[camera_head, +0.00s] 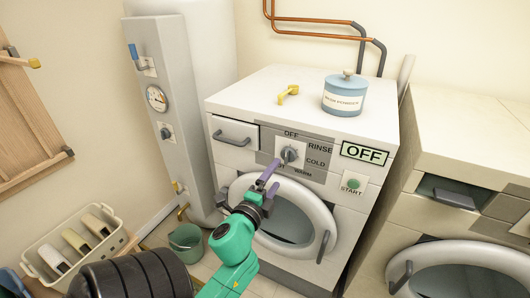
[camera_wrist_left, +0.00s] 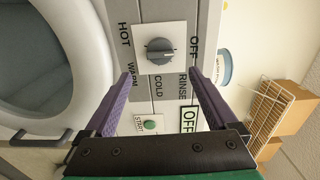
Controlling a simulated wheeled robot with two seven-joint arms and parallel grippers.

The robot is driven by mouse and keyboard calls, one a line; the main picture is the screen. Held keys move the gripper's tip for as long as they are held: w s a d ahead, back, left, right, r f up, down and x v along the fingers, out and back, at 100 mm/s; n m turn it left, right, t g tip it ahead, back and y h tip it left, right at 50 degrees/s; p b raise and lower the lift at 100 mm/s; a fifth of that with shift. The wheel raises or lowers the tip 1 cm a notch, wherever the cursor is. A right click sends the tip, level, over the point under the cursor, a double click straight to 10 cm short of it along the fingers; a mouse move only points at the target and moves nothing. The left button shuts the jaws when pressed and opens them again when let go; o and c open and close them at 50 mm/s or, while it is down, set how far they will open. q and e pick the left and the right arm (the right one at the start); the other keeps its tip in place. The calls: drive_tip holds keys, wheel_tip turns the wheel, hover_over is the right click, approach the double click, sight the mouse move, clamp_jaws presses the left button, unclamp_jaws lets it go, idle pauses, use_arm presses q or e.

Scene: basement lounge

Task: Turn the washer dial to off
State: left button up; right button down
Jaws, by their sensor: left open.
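The washer (camera_head: 222,160) stands in the middle of the head view. Its grey dial (camera_head: 289,154) sits on a panel marked OFF, RINSE, COLD, WARM and HOT. In the left wrist view the dial (camera_wrist_left: 160,50) is a round knob with a raised ridge, whose light mark faces the OFF label. The display (camera_head: 364,153) reads OFF. My left gripper (camera_head: 269,176) is open in front of the panel, just below and left of the dial. In the left wrist view its purple fingers (camera_wrist_left: 160,72) are spread apart with the dial ahead between them, and nothing is held. My right gripper is not in view.
A green START button (camera_head: 353,184) is right of the dial. The washer's round door (camera_head: 237,188) is below. A blue tub (camera_head: 345,94) and a yellow object (camera_head: 288,94) lie on top. A second machine (camera_head: 455,155) stands right; a basket (camera_head: 80,245) and bucket (camera_head: 186,241) are left.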

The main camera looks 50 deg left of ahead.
use_arm(q)
drive_tip(key=b+v, duration=0.1)
drive_tip(key=v, duration=0.5)
drive_tip(key=shift+s+b, duration=0.2)
drive_tip(key=shift+b, duration=0.15)
drive_tip(key=shift+d, duration=0.1)
drive_tip(key=s+d+f+n+g+h, duration=0.1)
drive_tip(key=d+f+n+g+h, duration=0.25)
drive_tip(key=f, duration=1.55)
drive_tip(key=s+d+f+n+g+h, duration=0.1)
drive_tip(key=d+f+n+g+h, duration=0.25)
drive_tip(key=f, duration=1.55)
drive_tip(key=s+d+f+n+g+y, duration=0.1)
drive_tip(key=s+d+f+n+g, duration=0.2)
drive_tip(key=s+f, duration=0.75)
drive_tip(key=s+a+f+n+g, duration=0.1)
drive_tip(key=s+a+f+g, duration=0.1)
drive_tip(key=s+f+g, duration=0.4)
drive_tip(key=s+f, duration=0.3)
drive_tip(key=s, duration=0.3)
drive_tip(key=shift+s+a+f+n, duration=0.2)
drive_tip(key=shift+s+n, duration=0.1)
drive_tip(key=shift+s, duration=0.1)
